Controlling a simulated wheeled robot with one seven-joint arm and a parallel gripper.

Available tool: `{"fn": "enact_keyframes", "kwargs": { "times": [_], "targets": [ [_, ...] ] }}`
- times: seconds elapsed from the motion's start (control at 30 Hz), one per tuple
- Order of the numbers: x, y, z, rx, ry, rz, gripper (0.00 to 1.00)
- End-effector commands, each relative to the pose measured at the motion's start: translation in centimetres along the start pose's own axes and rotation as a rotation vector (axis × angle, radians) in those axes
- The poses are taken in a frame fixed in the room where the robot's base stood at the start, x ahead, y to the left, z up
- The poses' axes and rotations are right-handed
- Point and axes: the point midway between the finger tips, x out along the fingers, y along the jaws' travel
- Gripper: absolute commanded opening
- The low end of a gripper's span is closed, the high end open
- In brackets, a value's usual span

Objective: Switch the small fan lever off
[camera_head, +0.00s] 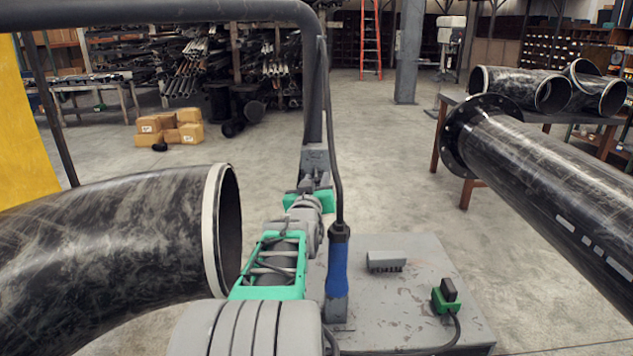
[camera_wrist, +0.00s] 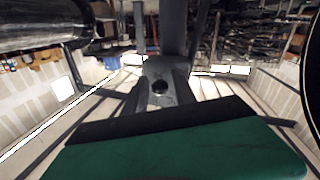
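No part is clearly recognisable as the small fan lever. A small green block with a dark upright part (camera_head: 446,296) sits at the right of the grey base plate (camera_head: 420,334), with a cable running from it. In the wrist view, a grey bracket with a dark round spot (camera_wrist: 160,86) lies beyond a green, black-edged part.
A large black pipe elbow (camera_head: 110,235) is at left, and a flanged black pipe (camera_head: 545,175) at right. Cardboard boxes (camera_head: 170,129) lie behind. Floor between is open.

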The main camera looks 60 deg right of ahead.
Motion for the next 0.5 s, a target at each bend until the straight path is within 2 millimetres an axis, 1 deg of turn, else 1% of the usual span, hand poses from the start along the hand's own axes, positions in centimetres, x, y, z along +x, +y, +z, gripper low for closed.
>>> {"fn": "enact_keyframes", "kwargs": {
  "times": [0.03, 0.07, 0.37, 0.5],
  "targets": [
    [-0.01, 0.0, -0.01, 0.0, 0.0, 0.0, 0.27],
    [-0.01, 0.0, -0.01, 0.0, 0.0, 0.0, 0.25],
    [-0.02, 0.01, -0.01, 0.0, 0.0, 0.0, 0.0],
    [-0.02, 0.0, -0.01, 0.0, 0.0, 0.0, 0.0]
  ]
}}
